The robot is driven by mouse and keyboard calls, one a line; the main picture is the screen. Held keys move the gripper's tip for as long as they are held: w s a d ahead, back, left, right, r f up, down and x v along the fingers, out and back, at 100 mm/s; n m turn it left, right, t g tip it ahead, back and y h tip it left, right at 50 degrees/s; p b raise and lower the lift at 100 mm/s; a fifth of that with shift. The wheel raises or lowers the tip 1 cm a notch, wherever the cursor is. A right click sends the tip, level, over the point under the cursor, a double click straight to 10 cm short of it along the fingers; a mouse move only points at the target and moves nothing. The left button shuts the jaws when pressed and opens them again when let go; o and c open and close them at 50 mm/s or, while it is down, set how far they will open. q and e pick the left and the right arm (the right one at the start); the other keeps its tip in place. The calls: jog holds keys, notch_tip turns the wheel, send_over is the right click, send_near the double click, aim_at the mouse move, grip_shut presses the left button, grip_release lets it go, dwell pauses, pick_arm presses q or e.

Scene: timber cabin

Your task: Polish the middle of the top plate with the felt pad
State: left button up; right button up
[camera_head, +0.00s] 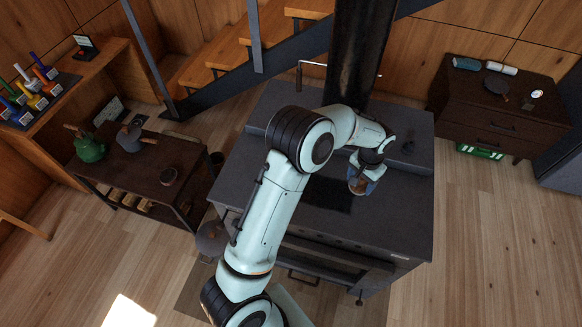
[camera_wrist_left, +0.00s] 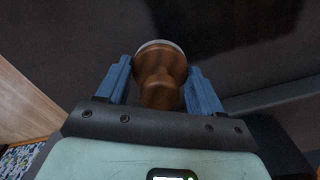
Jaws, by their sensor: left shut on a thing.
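The top plate (camera_head: 400,218) is the dark, flat top of a stove in the middle of the head view. My left gripper (camera_head: 364,178) is over its middle-right part, pointing down. In the left wrist view its two blue fingers are shut on the brown wooden knob of the felt pad (camera_wrist_left: 160,75). A thin pale rim shows at the pad's far edge; its underside is hidden. In the head view the pad (camera_head: 357,187) shows small below the fingers, at or just above the plate; contact is unclear. My right gripper is not in view.
A black flue (camera_head: 355,60) rises behind the plate. A darker patch (camera_head: 322,193) lies on the plate left of the pad. A low table (camera_head: 150,175) with a green pot (camera_head: 88,148) stands left. A dark dresser (camera_head: 490,115) stands right.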

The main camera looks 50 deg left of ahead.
pick_arm(q)
jog(key=shift+w+r, duration=0.2)
jog(key=shift+r, duration=0.5)
jog(key=shift+s+r+p, duration=0.1)
jog(key=shift+r+p, duration=0.45)
jog(key=shift+r, duration=0.5)
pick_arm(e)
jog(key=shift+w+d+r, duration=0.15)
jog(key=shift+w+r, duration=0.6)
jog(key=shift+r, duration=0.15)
pick_arm(q)
jog(key=shift+s, duration=0.1)
